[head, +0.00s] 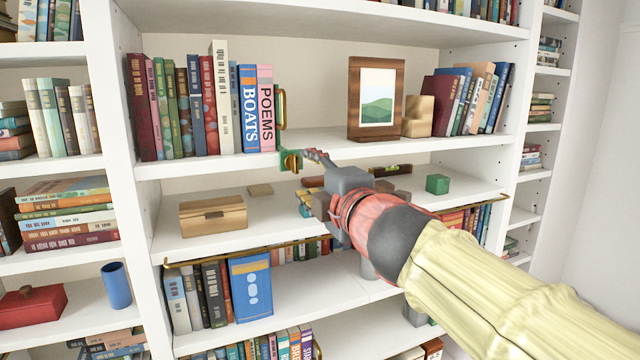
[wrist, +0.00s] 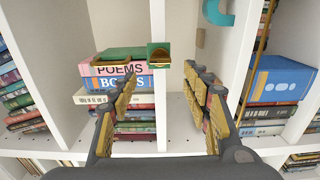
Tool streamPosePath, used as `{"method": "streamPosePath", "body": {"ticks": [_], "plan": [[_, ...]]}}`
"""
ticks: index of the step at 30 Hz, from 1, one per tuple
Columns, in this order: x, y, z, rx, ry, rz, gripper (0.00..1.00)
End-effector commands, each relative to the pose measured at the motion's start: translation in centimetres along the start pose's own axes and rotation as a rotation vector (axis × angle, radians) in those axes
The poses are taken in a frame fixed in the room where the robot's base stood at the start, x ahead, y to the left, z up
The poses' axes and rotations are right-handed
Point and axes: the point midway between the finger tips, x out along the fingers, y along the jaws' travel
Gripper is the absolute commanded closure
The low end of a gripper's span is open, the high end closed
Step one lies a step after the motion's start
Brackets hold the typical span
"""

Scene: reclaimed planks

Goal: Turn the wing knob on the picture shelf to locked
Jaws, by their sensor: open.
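The wing knob (head: 291,160), brass on a green plate, sits on the front edge of the picture shelf (head: 220,163), just below the POEMS book. In the wrist view the knob (wrist: 158,54) is ahead of my gripper, near the middle between the fingers. Whether the wing points to locked cannot be told. My gripper (wrist: 160,82) is open and empty, its fingers spread either side of the line to the knob. In the head view my gripper (head: 313,172) is close to the knob on its right; contact is not clear there.
A brass handle-like bar (head: 282,108) stands above the knob beside the books. A framed picture (head: 376,98) stands farther right on this shelf. The shelf below holds a wooden box (head: 213,215) and a green cube (head: 437,184). A brass rail (head: 215,257) runs lower down.

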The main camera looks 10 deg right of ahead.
Motion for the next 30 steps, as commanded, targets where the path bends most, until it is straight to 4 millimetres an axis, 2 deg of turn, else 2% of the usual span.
{"method": "streamPosePath", "body": {"ticks": [3,12,26,30], "plan": [[-2.2,0.0,0.0,-0.002,-0.001,0.0,0.52],[-4.6,-0.1,0.0,-0.001,0.0,-0.001,0.52],[-4.9,-0.1,0.1,0.005,-0.003,-0.002,0.52],[-5.0,-0.7,2.2,0.074,-0.082,-0.015,0.52]]}}
